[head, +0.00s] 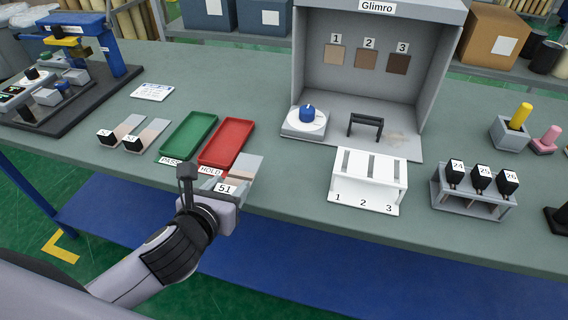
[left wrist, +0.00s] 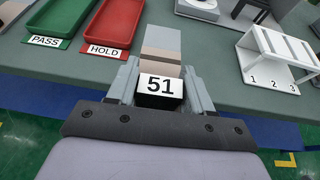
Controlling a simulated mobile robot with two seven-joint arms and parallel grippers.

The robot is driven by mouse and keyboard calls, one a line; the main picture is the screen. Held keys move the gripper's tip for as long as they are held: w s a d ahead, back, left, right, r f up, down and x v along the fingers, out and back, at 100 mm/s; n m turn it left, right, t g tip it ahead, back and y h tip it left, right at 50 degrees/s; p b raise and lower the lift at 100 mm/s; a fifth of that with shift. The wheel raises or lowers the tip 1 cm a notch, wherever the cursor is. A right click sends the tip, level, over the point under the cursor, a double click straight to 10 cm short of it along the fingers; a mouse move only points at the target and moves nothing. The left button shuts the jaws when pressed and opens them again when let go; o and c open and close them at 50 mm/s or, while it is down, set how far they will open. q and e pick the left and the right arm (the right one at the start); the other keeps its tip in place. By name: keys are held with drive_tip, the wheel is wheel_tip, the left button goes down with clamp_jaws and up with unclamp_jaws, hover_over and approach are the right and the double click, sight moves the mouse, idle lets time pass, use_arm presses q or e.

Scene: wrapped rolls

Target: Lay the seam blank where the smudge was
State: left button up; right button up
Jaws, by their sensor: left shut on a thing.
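My left gripper (head: 224,190) is shut on a blank (head: 246,166) with a black grip labelled 51. In the left wrist view the blank (left wrist: 161,40) shows a pale grey-beige far part and a browner near band. It is held in front of the red tray, near the table's front edge. A faint brownish smudge (head: 396,138) shows on the floor of the grey booth (head: 348,92), right of a black stand (head: 366,125). Two similar blanks (head: 124,129) (head: 151,133) with black grips lie at left. The right gripper is out of view.
The green PASS tray (head: 190,135) and red HOLD tray (head: 227,142) lie left of the booth. A blue-knobbed dial (head: 306,120) stands inside it at left. A white three-slot rack (head: 368,180) stands in front. A grey rack (head: 474,200) holds black-gripped pieces 24, 25, 26.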

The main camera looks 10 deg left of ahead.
use_arm(q)
drive_tip(key=w+d+r, duration=0.1)
drive_tip(key=w, duration=0.1)
drive_tip(key=w+r, duration=0.2)
drive_tip(key=w+d+r, duration=0.1)
drive_tip(key=r, duration=0.1)
drive_tip(key=shift+w+d, duration=0.3)
drive_tip(key=shift+w, duration=0.1)
wheel_tip(320, 180, up, 9)
hover_over(273, 180)
wheel_tip(273, 180, down, 19)
drive_tip(key=b, duration=0.3)
drive_tip(key=shift+f, duration=0.15)
drive_tip(key=o, duration=1.4)
drive_tip(key=shift+o, duration=0.2)
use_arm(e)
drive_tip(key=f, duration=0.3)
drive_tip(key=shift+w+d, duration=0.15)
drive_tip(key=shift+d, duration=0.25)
